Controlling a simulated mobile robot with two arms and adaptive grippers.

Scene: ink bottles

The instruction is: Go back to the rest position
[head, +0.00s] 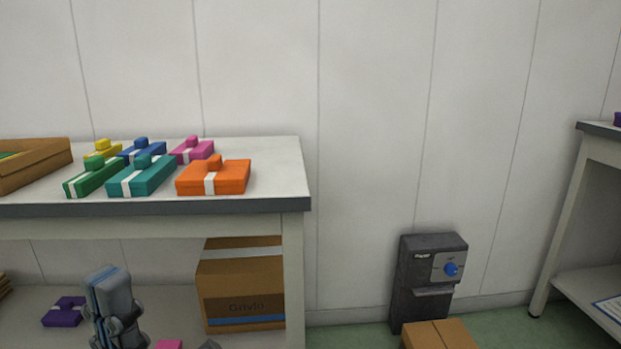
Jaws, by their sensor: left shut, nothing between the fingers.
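My left gripper (107,277) is in the lower left of the head view, in front of the table's lower shelf. Its grey fingers point up and are shut together with nothing between them. My right gripper is not recognisable in view; a small grey tip at the bottom edge is too cut off to identify.
A brown tray (35,176) stands at the table's left end. The lower shelf holds a cardboard box (241,290) and a purple bottle (63,313). A dark machine with a blue knob (428,280), a carton (440,335) and another table (598,130) are to the right.

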